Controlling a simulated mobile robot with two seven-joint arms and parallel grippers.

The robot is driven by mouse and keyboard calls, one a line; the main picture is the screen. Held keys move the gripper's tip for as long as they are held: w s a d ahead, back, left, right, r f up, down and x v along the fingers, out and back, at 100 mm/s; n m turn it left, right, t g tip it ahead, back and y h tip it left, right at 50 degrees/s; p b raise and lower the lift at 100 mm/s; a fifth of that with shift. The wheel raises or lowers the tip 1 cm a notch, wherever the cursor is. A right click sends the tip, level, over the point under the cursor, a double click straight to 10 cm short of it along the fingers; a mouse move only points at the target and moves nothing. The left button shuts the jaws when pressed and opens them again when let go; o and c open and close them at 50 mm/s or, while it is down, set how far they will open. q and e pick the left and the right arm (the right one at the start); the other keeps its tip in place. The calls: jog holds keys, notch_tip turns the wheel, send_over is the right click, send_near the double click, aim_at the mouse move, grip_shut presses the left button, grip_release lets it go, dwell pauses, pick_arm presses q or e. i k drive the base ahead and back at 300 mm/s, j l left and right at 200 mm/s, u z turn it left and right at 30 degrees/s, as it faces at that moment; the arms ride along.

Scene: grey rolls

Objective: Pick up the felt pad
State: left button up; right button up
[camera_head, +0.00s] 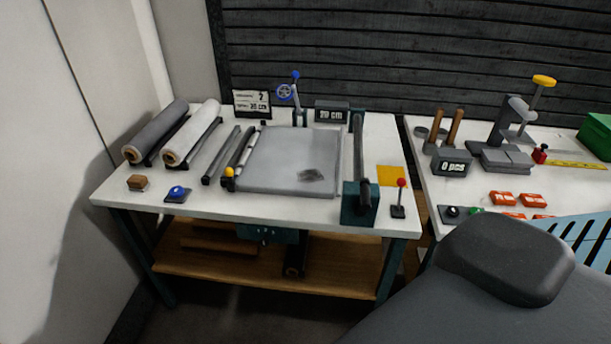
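No thing is clearly recognisable as the felt pad. A small dark grey patch (311,175) lies on the front right of the grey flat bed (285,150) of the left table's cutting machine; I cannot tell whether it is a loose pad or a mark. A flat yellow square (391,175) lies at the table's right, beside the dark lever stand. A small brown block (138,183) is near the front left corner. Neither of my grippers is in view.
A dark grey roll (158,130) and a white roll (193,133) rest at the table's left. A red-knobbed lever (400,198) stands near the front right edge. The right table (470,190) carries a press (516,125), orange-red pieces (502,198) and a green box (597,135).

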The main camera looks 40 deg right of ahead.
aim_at(136, 182)
jog(key=i+u, duration=0.45)
jog(key=i+l+u, duration=0.1)
jog(key=i+u, duration=0.35)
jog(key=i, duration=0.1)
